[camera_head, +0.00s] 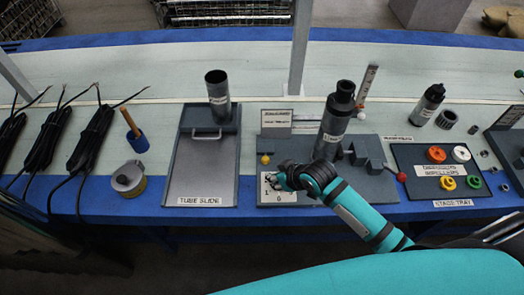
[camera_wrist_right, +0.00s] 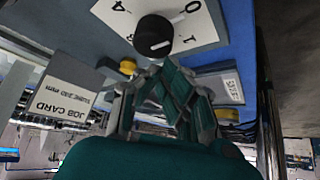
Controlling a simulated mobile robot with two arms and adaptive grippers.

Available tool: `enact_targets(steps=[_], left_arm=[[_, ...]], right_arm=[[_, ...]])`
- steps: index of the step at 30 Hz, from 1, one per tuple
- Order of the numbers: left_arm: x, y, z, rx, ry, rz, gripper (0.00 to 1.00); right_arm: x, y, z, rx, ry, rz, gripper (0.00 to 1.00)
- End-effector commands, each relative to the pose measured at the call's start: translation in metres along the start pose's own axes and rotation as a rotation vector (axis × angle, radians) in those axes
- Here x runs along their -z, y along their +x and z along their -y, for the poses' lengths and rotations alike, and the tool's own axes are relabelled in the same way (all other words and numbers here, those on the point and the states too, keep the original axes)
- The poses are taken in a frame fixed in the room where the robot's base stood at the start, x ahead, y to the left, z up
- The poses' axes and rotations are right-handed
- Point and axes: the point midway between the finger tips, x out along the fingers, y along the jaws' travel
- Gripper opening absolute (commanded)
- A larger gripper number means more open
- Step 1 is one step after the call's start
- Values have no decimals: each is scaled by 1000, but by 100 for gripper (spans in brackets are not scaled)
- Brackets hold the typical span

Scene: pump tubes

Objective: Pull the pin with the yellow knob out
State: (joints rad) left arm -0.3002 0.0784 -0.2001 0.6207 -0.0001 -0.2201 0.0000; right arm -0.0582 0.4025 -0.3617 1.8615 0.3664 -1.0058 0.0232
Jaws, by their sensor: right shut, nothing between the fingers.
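The yellow knob (camera_head: 265,159) sits on the grey fixture base, just behind the white dial card. In the wrist view the yellow knob (camera_wrist_right: 127,66) is beside a black dial (camera_wrist_right: 154,36) with a white mark. The knob looks seated at the plate; its pin is hidden. My right gripper (camera_head: 272,181) is over the dial card, in front of the knob. In the wrist view the right gripper (camera_wrist_right: 160,70) has its fingertips together, empty, right of the yellow knob and apart from it. My left gripper is in neither view.
A dark pump tube (camera_head: 333,130) stands behind my right wrist. A red knob (camera_head: 402,176) is at the fixture's right edge. The tube slide (camera_head: 198,180) lies left, the stage tray (camera_head: 462,204) right. A job card (camera_wrist_right: 65,100) stands beyond the knob.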

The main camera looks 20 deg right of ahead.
Motion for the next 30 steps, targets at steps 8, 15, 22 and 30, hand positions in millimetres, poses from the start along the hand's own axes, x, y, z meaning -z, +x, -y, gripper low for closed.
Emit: enact_targets(steps=[8, 15, 22, 30], left_arm=[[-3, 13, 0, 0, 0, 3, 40], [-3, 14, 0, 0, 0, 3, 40], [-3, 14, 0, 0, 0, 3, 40], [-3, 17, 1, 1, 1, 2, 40]], right_arm=[[86, 0, -42, 29, -74, -147, 0], [101, -4, -49, 37, -80, -172, 0], [101, -4, -49, 36, -80, -172, 0], [105, 21, -47, 37, -78, -172, 0]])
